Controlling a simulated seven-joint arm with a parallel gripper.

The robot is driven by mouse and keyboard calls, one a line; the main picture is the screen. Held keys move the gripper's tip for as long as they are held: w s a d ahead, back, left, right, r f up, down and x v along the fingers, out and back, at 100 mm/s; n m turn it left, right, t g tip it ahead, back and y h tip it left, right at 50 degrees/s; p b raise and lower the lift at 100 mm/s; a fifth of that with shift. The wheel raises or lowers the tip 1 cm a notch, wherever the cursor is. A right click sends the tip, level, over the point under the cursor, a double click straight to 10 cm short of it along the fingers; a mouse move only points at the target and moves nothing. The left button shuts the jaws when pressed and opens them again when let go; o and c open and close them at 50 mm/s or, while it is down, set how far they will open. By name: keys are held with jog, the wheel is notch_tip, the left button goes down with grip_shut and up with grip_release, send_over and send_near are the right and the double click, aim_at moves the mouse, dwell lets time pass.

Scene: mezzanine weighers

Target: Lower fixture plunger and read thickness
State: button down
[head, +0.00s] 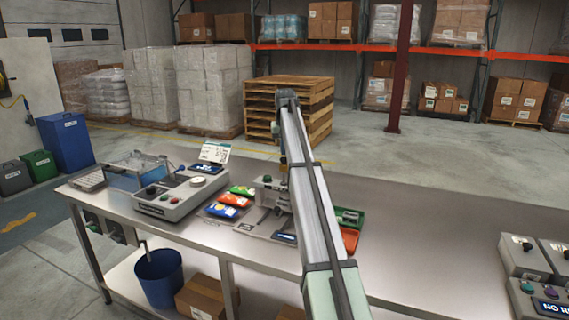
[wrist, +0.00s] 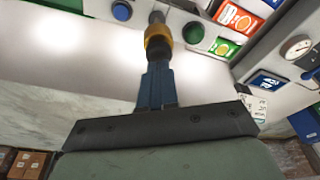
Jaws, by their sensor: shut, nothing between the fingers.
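A small beige fixture (head: 270,183) with a dark knob on top stands on the steel bench, partly hidden behind my arm in the head view. A small dark display (head: 284,238) lies at its front; its reading is too small to make out. I cannot tell whether the tip touches anything, or how the plunger stands. My gripper's tip is hidden in the head view.
A grey console (head: 178,196) with buttons and a dial stands left of the fixture, with coloured packets (head: 235,200) between. Green and red trays (head: 349,217) lie right of my arm. More control boxes (head: 525,258) stand far right. The bench (head: 430,235) between is clear.

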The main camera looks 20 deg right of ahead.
jog(key=shift+f, duration=0.95)
jog(key=shift+r, duration=0.15)
notch_tip(320, 180, up, 8)
dwell(1.2)
dwell(0.3)
